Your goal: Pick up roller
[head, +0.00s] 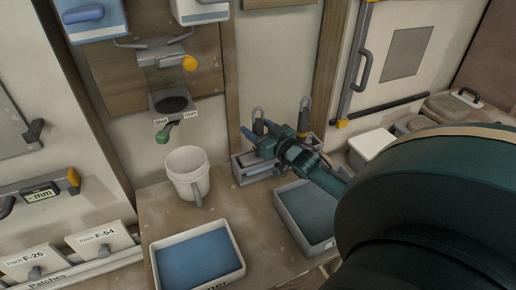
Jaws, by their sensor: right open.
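My right gripper (257,129) reaches in from the right, over a grey tool holder (243,172) at the back of the bench. Its jaws are open, with the fingers pointing to the back left. A grey looped handle (257,113) stands up at the fingertips; I cannot tell whether they touch it. A tool with a yellow and dark handle (303,117) stands upright just right of the gripper. I cannot tell which of these is the roller, as their lower parts are hidden by the gripper and holder. My left gripper is not in view.
A white bucket (187,168) stands left of the holder. A tray with blue contents (200,258) lies in front, and a grey-blue tray (310,213) lies below my right wrist. A white-lidded box (373,143) is at the right. Bare bench shows between the trays.

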